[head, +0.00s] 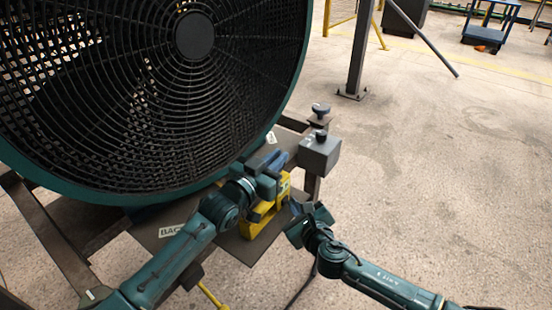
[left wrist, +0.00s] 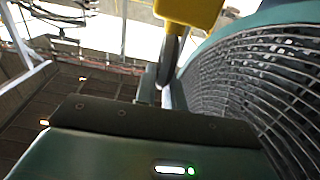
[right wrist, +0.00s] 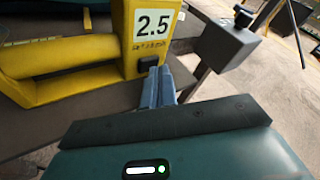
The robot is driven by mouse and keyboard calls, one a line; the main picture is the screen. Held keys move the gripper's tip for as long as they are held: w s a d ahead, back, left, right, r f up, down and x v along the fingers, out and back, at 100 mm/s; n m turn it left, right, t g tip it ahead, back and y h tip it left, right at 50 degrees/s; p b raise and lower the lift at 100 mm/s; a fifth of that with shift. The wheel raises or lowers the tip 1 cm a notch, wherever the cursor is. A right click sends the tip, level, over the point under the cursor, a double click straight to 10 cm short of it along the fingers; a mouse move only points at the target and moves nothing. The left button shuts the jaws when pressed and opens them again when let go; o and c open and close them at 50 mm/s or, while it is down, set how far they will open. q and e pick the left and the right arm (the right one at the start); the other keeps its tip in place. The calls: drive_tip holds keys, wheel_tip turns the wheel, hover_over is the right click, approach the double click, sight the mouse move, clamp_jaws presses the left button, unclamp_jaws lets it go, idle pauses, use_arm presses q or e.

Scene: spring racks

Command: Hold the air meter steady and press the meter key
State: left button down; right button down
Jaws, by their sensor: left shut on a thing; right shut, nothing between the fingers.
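The yellow air meter (head: 262,216) stands on the dark shelf plate in front of the big fan. My left gripper (head: 272,180) is shut on the upper part of the meter; the meter's yellow body (left wrist: 188,12) also shows at the top of the left wrist view. In the right wrist view the meter (right wrist: 118,40) shows a white display reading 2.5, with the black meter key (right wrist: 148,64) below it. My right gripper (right wrist: 157,72) is shut and empty, its tips at the key. I cannot tell whether they touch it or whether the key is pressed in.
The large fan (head: 193,36) with its wire grille fills the upper left, close behind my left gripper. A grey box (head: 320,153) with a knob sits at the shelf's right corner. A label reading BAC lies on the shelf (head: 150,238). Concrete floor (head: 440,170) to the right is open.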

drive_tip(key=shift+s+d, duration=0.3)
drive_tip(key=s+d, duration=0.3)
drive_tip(key=d, duration=0.2)
drive_tip(key=shift+s, duration=0.25)
idle(0.6)
use_arm(q)
drive_tip(key=c, duration=1.4)
unclamp_jaws()
